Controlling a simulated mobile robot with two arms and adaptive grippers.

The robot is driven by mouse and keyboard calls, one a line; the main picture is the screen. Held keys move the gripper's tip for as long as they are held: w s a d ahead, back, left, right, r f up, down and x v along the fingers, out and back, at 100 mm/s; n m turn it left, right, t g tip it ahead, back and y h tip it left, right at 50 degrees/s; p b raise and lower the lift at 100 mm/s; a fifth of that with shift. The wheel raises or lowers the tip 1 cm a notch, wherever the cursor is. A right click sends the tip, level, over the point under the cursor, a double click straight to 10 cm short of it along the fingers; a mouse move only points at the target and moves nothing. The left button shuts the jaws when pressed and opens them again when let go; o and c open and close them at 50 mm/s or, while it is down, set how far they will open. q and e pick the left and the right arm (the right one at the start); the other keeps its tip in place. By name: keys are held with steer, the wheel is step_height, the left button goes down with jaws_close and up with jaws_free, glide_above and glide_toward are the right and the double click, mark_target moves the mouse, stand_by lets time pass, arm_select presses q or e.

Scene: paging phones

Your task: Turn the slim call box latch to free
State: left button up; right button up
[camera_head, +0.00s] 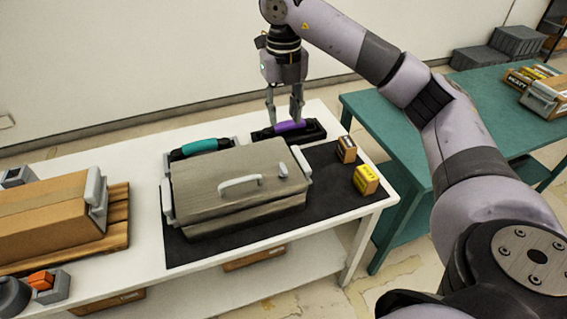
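A purple handset (290,126) lies on a slim black base (313,131) at the back of the white table, partly hidden by my gripper. A teal handset (200,146) lies on another black base to its left. In front of both stands a large grey-beige case (240,180) with a pale handle and a small pale knob (283,170) on top. I cannot tell which part is the slim call box latch. My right gripper (284,121) points down with its fingers apart, the tips close to the purple handset. Contact is unclear. My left gripper is out of view.
A dark mat (335,205) lies under the case. Two small boxes, one brown (346,149) and one yellow (366,180), stand at its right. A cardboard box (45,220) sits at left. A green table (400,110) stands to the right.

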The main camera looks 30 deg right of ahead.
mark_target(283, 167)
step_height(283, 167, down, 17)
steer(key=p, duration=0.3)
steer(key=shift+r, duration=0.2)
steer(key=shift+c, duration=0.2)
jaws_close()
